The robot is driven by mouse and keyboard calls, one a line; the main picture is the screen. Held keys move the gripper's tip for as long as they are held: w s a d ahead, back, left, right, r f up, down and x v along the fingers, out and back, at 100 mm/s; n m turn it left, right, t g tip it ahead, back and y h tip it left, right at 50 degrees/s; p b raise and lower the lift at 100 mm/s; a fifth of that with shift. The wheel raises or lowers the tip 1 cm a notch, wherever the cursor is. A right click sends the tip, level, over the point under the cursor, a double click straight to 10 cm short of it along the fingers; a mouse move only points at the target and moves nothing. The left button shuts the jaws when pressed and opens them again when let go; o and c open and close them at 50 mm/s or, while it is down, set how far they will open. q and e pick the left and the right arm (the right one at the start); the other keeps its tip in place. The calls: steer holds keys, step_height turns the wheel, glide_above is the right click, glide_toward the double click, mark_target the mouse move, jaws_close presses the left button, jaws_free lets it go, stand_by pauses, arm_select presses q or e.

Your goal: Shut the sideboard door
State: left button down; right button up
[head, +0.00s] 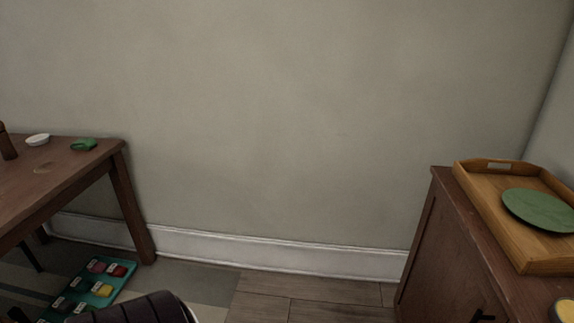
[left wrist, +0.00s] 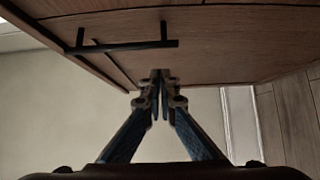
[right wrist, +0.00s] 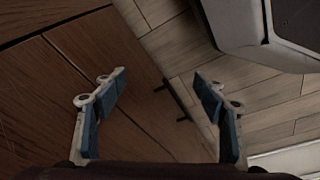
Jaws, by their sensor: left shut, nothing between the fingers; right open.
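The brown wooden sideboard (head: 446,245) stands at the right of the head view, with a black handle (head: 482,317) at the bottom edge of the picture. In the left wrist view a wooden panel (left wrist: 215,45) with a black bar handle (left wrist: 125,46) fills the top. My left gripper (left wrist: 160,76) is shut and empty, its tips close to that panel; contact is unclear. My right gripper (right wrist: 162,82) is open and empty. A brown panel (right wrist: 125,85) and a black handle (right wrist: 176,104) show beyond its fingers. How far the door stands open is unclear.
A wooden tray (head: 515,240) with a green plate (head: 542,209) sits on the sideboard. A brown table (head: 60,175) stands at left, bearing a white bowl (head: 38,139) and a green object (head: 84,144). A teal mat (head: 118,284) with colored items lies on the floor. Bare wood floor (head: 310,290) lies between.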

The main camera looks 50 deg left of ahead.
arm_select(q)
steer(key=s, duration=1.2)
steer(key=shift+d, duration=0.45)
